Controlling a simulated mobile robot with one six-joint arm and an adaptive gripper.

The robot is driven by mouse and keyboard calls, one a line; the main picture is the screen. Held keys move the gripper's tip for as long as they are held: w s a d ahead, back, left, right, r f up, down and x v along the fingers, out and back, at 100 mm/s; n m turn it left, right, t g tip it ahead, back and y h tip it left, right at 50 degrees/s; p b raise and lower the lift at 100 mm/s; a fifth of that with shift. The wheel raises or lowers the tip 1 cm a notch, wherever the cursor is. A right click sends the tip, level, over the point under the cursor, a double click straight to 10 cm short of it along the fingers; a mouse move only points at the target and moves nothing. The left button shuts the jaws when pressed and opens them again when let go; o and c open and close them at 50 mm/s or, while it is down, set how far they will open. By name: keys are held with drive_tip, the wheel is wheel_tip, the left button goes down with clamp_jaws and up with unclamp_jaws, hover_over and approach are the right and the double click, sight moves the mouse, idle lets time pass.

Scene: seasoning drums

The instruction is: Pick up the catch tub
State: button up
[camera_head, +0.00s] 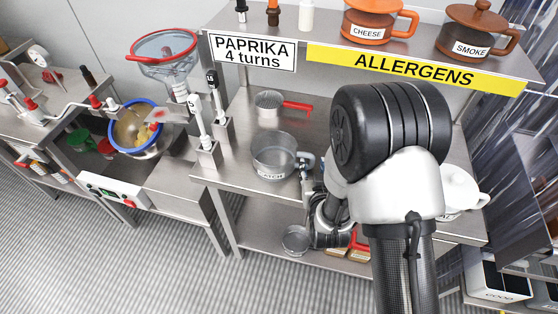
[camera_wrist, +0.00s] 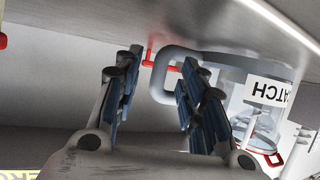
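The catch tub (camera_head: 272,150) is a grey metal tub with a white CATCH label and a grey loop handle on its right side. It stands upright on the steel bench. My gripper (camera_head: 307,165) is beside the handle, partly hidden by my arm. In the wrist view, the two dark-padded fingers of my gripper (camera_wrist: 158,85) are apart. The tub's grey handle (camera_wrist: 158,72) shows beyond and between the fingertips, partly behind the right finger. The tub (camera_wrist: 228,68) is on the right with its label upside down. I cannot tell if a finger touches the handle.
A small pan (camera_head: 268,104) with a red handle lies behind the tub. White dispensers (camera_head: 204,145) stand to its left. A white pot (camera_head: 458,190) stands at the right. A shelf with a yellow ALLERGENS strip (camera_head: 414,69) and lidded pots overhangs the bench.

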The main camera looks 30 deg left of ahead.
sight(312, 165)
drive_tip(key=x, duration=0.3)
drive_tip(key=shift+w+a+f+b, duration=0.15)
drive_tip(key=shift+w+f+b, duration=0.05)
drive_tip(key=shift+w+b, duration=0.1)
drive_tip(key=shift+c, duration=0.6)
clamp_jaws()
